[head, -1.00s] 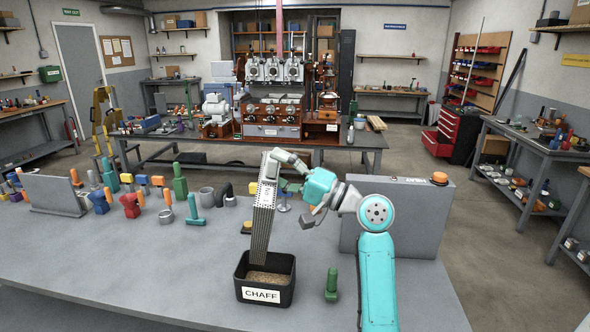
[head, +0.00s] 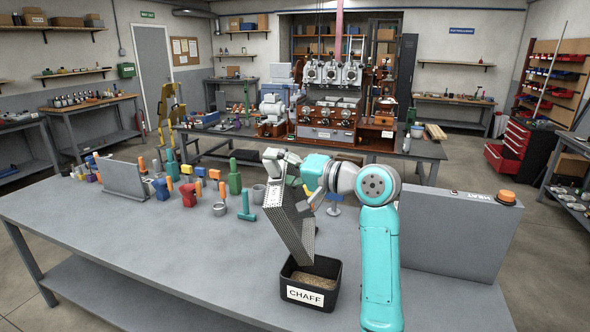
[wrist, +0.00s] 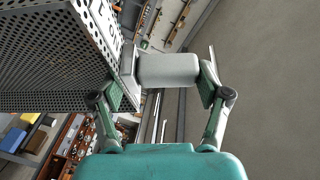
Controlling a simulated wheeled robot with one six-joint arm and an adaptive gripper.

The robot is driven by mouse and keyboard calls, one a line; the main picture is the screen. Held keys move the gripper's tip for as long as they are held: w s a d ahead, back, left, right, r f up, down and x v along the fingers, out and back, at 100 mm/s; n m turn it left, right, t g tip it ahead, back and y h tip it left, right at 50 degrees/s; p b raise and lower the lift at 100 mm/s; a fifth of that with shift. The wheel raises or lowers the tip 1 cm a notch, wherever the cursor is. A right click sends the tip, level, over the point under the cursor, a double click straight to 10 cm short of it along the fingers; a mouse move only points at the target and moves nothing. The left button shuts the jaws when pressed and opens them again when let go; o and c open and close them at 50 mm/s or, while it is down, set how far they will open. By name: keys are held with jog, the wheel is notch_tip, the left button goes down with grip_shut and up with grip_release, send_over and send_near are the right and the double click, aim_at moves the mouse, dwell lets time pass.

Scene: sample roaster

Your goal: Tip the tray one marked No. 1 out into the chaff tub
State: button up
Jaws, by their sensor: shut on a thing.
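My gripper (head: 298,168) is shut on the pale handle of a grey perforated metal tray (head: 290,222). The tray hangs steeply tilted, its lower end at or just over the chaff tub. The black tub (head: 288,272), with a white CHAFF label (head: 305,296), stands on the near bench and holds brownish flakes. In the wrist view both fingers clasp the handle (wrist: 165,72), and the perforated tray wall (wrist: 55,55) fills the upper left. Dark marking on the tray's end is cut off and I cannot read it. The inside of the tray is hidden.
A grey box with an orange button (head: 455,235) stands right of my arm. Several coloured tools and a grey upright plate (head: 124,181) stand to the left on the bench (head: 170,262). The bench in front of them is clear. The roaster (head: 335,110) is on the table behind.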

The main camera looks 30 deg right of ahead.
jog(key=w+a+n+g+h, duration=0.1)
jog(key=w+a+g+h, duration=0.15)
jog(key=w+a, duration=0.45)
jog(key=w+a+f+n+g+h, duration=0.1)
jog(key=w+a+f+g+h, duration=0.3)
jog(key=w+a+f, duration=0.55)
notch_tip(320, 180, down, 17)
jog(key=w+a+n+g+h, duration=0.1)
jog(key=g+h, duration=0.1)
jog(key=g, duration=0.3)
jog(key=shift+w+a+r+n, duration=0.15)
jog(key=shift+a+n, duration=0.15)
jog(key=shift+a, duration=0.05)
dwell(0.4)
jog(key=shift+h, duration=0.25)
